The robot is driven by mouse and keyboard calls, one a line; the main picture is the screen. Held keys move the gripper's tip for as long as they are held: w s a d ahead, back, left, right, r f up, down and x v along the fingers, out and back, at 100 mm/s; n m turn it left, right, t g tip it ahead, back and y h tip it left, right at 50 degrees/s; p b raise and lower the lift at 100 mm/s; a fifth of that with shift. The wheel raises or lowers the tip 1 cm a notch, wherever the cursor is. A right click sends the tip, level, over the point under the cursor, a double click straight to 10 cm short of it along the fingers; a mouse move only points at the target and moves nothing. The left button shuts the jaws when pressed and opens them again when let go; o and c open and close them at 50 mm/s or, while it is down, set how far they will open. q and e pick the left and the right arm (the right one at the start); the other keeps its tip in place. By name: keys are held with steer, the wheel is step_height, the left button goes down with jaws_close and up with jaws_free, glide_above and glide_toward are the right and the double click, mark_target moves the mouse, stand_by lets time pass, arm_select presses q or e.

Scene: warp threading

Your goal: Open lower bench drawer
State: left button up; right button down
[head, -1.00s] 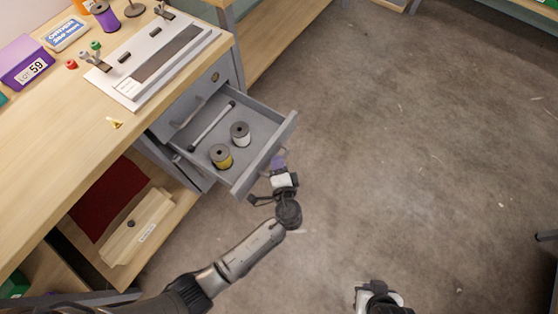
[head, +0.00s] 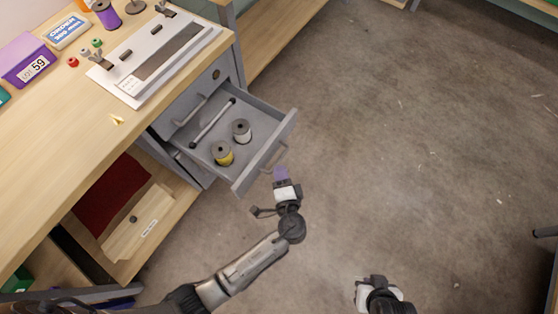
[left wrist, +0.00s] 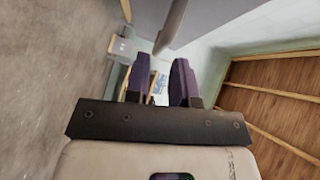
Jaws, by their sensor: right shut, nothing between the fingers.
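The lower bench drawer (head: 264,172) is pulled well out from under the closed upper drawer front (head: 190,111) in the head view. It holds a yellow spool (head: 222,153), a grey-white spool (head: 241,131) and a rod (head: 212,124). Its bar handle (head: 275,157) is on the front. My left gripper (head: 281,174) is just outside the handle and looks apart from it. In the left wrist view its two purple fingers (left wrist: 160,82) stand apart with nothing seen between them. My right gripper (head: 370,281) is shut and empty over the floor at the bottom.
The wooden bench top (head: 60,135) bears a white board (head: 155,65), a purple box (head: 27,62) and small spools. A lower shelf (head: 165,215) holds a red cloth (head: 108,192) and a wooden piece (head: 140,222). The floor (head: 420,150) to the right is clear.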

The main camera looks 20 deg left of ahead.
arm_select(q)
steer(key=p+v, duration=0.1)
steer(key=v, duration=0.7)
steer(key=shift+s+d, duration=0.15)
steer(key=shift+s, duration=0.2)
steer(key=shift+r, duration=0.1)
